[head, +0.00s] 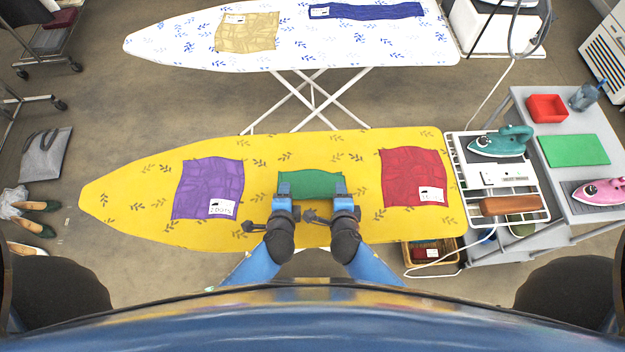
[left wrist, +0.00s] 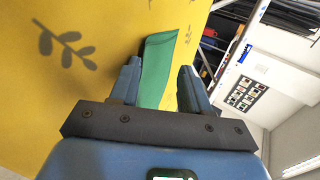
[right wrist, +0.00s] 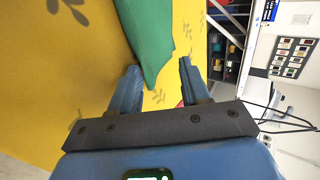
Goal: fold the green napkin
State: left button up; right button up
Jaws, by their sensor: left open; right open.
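The green napkin (head: 310,183) lies on the yellow ironing board (head: 130,195) as a low, wide rectangle, shallower than the cloths beside it. My left gripper (head: 284,187) is open at its near left corner, and my right gripper (head: 341,187) is open at its near right corner. In the left wrist view the napkin (left wrist: 156,72) shows between and beyond the spread fingers. In the right wrist view the napkin (right wrist: 148,40) lies beyond the fingers, towards the left one. Neither gripper holds it. Whether the fingertips touch the cloth is unclear.
A purple cloth (head: 208,185) lies left of the napkin and a red cloth (head: 413,175) right, both on the board. A white rack with a teal iron (head: 500,142) stands at the board's right end. A second, white board (head: 180,45) stands behind.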

pick_arm(q)
jog(key=shift+s+r, duration=0.1)
jog(key=shift+r, duration=0.2)
pick_arm(e)
jog(key=shift+s+r, duration=0.1)
jog(key=shift+r, duration=0.2)
pick_arm(q)
jog(key=s+r, duration=0.5)
jog(key=r, duration=0.3)
jog(key=shift+s+r, duration=0.15)
jog(key=shift+s, duration=0.25)
pick_arm(e)
jog(key=s+r, duration=0.5)
jog(key=r, duration=0.3)
jog(key=shift+s+r, duration=0.15)
jog(key=shift+s, duration=0.25)
pick_arm(q)
jog(key=shift+a, duration=0.1)
pick_arm(e)
jog(key=shift+d, duration=0.1)
